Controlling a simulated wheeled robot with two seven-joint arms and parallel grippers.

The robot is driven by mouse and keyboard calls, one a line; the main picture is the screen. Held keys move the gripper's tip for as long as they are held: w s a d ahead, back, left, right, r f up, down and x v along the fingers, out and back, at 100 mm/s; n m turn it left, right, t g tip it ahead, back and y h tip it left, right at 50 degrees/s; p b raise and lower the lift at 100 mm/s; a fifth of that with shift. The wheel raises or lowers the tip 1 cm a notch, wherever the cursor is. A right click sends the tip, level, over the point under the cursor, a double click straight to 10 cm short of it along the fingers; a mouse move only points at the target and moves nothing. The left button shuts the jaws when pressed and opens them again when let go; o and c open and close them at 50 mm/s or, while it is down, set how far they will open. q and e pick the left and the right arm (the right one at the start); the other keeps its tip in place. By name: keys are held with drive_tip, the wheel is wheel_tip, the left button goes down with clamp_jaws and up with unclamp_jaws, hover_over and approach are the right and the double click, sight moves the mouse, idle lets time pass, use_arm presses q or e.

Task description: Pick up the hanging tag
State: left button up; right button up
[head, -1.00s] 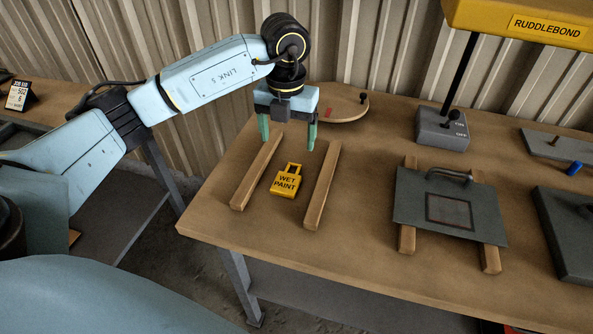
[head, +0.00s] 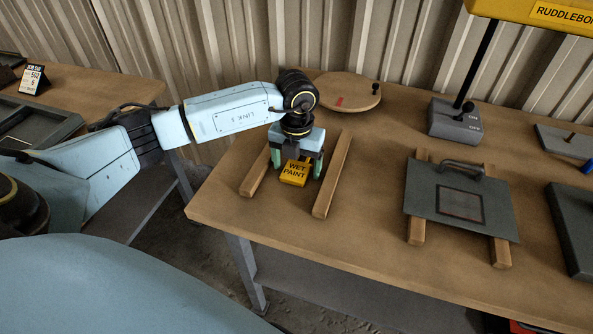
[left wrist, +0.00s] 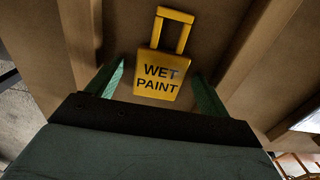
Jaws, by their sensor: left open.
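The yellow hanging tag (head: 294,173) reads WET PAINT and lies on the brown table between two wooden bars. Its top loop is hidden by my gripper in the head view. In the left wrist view the whole tag (left wrist: 162,80) shows, loop pointing away. My left gripper (head: 297,163) is open and low over the tag, one green finger on each side of it. In the left wrist view the fingers (left wrist: 158,88) stand apart from the tag's edges, with nothing held. My right gripper is not in view.
A left wooden bar (head: 257,172) and a right wooden bar (head: 333,173) flank the tag closely. A round board (head: 335,88) lies behind. A grey handled plate (head: 425,200) rests on two more bars to the right. A grey switch box (head: 453,122) stands behind it.

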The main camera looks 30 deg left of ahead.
sight(296, 169)
use_arm(q)
drive_tip(key=c, duration=1.1)
drive_tip(key=shift+o, duration=0.2)
wheel_tip(296, 169, up, 10)
drive_tip(key=shift+p, duration=0.4)
